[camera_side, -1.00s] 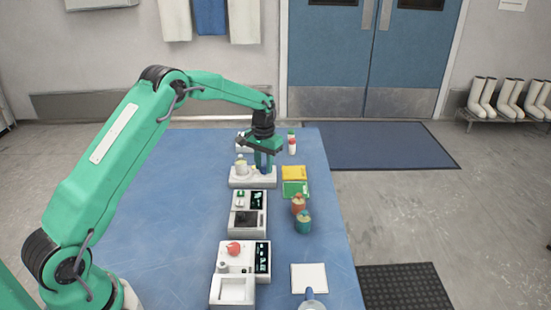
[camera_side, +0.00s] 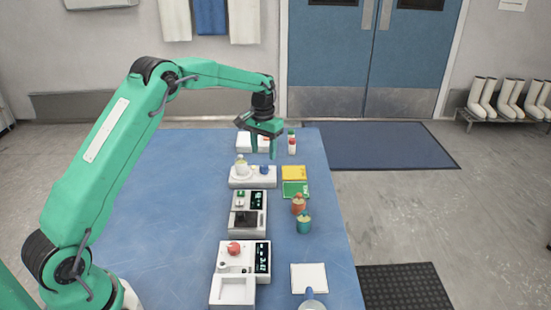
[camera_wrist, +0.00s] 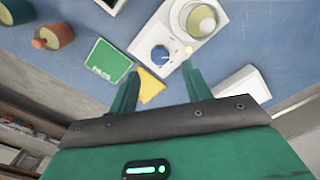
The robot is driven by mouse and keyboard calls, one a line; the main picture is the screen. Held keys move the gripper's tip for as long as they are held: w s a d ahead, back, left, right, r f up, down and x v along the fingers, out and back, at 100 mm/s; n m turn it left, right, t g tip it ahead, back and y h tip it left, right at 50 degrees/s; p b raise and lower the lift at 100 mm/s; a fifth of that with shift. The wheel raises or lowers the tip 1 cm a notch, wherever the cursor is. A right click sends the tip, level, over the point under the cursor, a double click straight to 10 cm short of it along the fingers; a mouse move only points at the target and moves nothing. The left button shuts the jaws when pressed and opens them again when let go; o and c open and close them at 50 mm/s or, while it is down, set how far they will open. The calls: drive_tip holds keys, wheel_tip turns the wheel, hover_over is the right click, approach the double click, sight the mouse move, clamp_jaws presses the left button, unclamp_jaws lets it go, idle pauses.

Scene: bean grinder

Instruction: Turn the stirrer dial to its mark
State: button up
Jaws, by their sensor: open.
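The stirrer (camera_side: 251,181) is a white base on the blue table. A clear vessel (camera_side: 242,165) with yellowish contents stands on its left part, seen from above in the wrist view (camera_wrist: 202,20). The blue stirrer dial (camera_side: 264,170) is on its right part and shows as a round knob with a pale pointer line in the wrist view (camera_wrist: 160,55). A small pale spot (camera_wrist: 189,50) sits beside the dial; I cannot tell whether it is the mark. My gripper (camera_side: 262,155) is open and empty above the dial, its fingers apart and not touching it.
A yellow packet (camera_side: 293,173) and a green packet (camera_side: 295,190) lie right of the stirrer. Small bottles (camera_side: 292,143) and a white box (camera_side: 250,142) stand behind. Nearer are a scale-like device (camera_side: 248,212), two jars (camera_side: 303,222) and a device with a red knob (camera_side: 243,258).

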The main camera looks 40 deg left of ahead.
sight(264, 168)
drive_tip(key=shift+r, duration=1.2)
drive_tip(key=s+d+r+t, duration=0.1)
drive_tip(key=s+d+r, duration=0.2)
drive_tip(key=s+r, duration=0.25)
drive_tip(key=s+d+r+m+t, duration=0.1)
drive_tip(key=s+d+r, duration=0.1)
drive_tip(key=s+r, duration=0.35)
drive_tip(key=s+d+r+t, duration=0.1)
drive_tip(key=s+d+r, duration=0.2)
drive_tip(key=s+r, duration=0.25)
drive_tip(key=s+d+f+t, duration=0.1)
drive_tip(key=s, duration=0.8)
drive_tip(key=s+d+f+m+t, duration=0.1)
drive_tip(key=s+d+f, duration=0.1)
drive_tip(key=s, duration=0.8)
drive_tip(key=shift+d+f+t, duration=0.15)
drive_tip(key=shift+d+t, duration=0.1)
drive_tip(key=shift+t, duration=0.05)
